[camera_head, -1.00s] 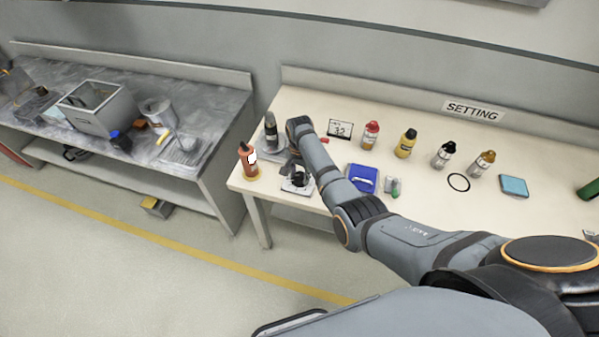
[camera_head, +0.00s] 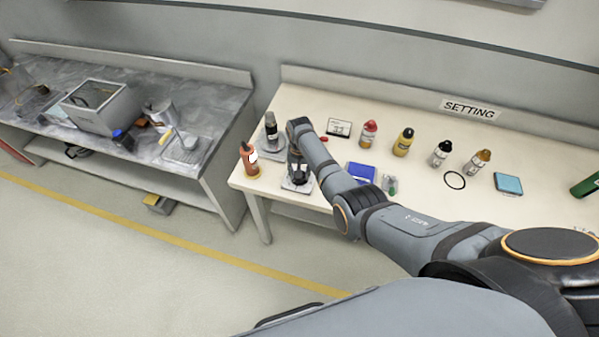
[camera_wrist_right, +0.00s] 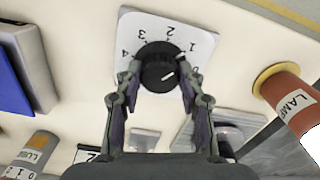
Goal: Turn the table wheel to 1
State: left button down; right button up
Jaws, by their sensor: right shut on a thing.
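The table wheel is a black knob (camera_wrist_right: 158,62) on a white dial plate (camera_wrist_right: 208,42) with printed numbers around it. The 1 stands at its upper right in the right wrist view, between the 2 and the 0. White marks show on and beside the knob; I cannot tell which number it points to. My right gripper (camera_wrist_right: 160,84) is shut on the knob, one finger on each side. In the head view my right gripper (camera_head: 298,170) is over the plate (camera_head: 297,186) near the table's front left edge, hiding most of the knob. My left gripper is not in view.
A blue box (camera_head: 361,172) lies to the right. Several bottles, a small sign (camera_head: 339,127) and a black ring (camera_head: 454,180) are farther along the table.

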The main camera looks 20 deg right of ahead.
jog(key=o, duration=1.2)
notch_tip(320, 180, up, 12)
